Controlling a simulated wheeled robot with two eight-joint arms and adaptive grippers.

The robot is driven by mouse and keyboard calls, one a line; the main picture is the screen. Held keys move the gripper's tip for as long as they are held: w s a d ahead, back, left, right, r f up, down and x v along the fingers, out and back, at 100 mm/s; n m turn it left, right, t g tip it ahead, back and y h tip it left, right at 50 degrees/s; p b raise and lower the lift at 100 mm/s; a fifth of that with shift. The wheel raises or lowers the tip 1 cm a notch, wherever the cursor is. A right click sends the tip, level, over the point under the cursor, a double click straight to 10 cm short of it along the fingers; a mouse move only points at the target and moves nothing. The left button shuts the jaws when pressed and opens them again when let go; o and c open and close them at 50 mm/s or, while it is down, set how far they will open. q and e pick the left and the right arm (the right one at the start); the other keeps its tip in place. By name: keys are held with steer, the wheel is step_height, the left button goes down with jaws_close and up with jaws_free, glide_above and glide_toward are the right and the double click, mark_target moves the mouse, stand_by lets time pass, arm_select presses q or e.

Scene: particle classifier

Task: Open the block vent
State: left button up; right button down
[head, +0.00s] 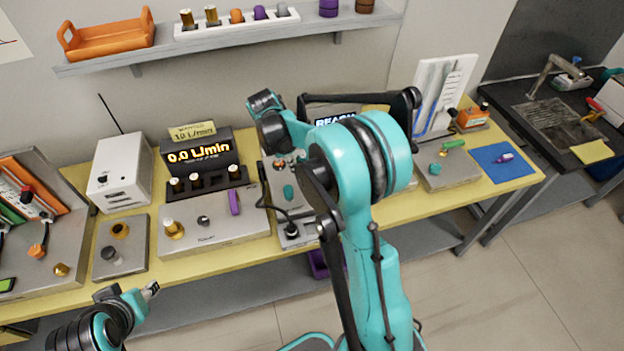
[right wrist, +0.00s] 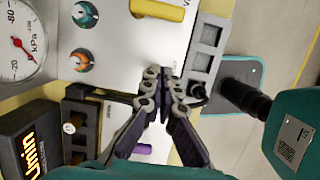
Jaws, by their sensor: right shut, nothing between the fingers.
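In the right wrist view, a grey panel carries a teal knob (right wrist: 85,14), an orange knob (right wrist: 82,60) and a yellow bar (right wrist: 157,10) beside a partly cut-off label starting with "V". I cannot tell which part is the block vent. The teal knob also shows in the head view (head: 288,192). My right gripper (right wrist: 160,88) is shut and empty over the panel's front part, apart from both knobs and the yellow bar. In the head view my right arm hides part of this panel. My left gripper (head: 151,289) is in front of the bench at lower left; its jaw state is unclear.
A kPa gauge (right wrist: 25,45) stands behind the knobs. A grey block with square recesses (right wrist: 208,50) lies beside my right gripper. A flow display (head: 200,153) and a purple piece (head: 234,202) are to the left.

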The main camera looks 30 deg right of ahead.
steer(key=b+x, duration=0.3)
steer(key=x, duration=0.7)
steer(key=shift+f, duration=0.15)
steer(key=shift+s+d, duration=0.15)
steer(key=shift+d, duration=0.45)
steer(key=shift+s+d, duration=0.15)
steer(key=shift+d, duration=0.5)
steer(key=shift+s+d, duration=0.15)
steer(key=shift+d, duration=0.55)
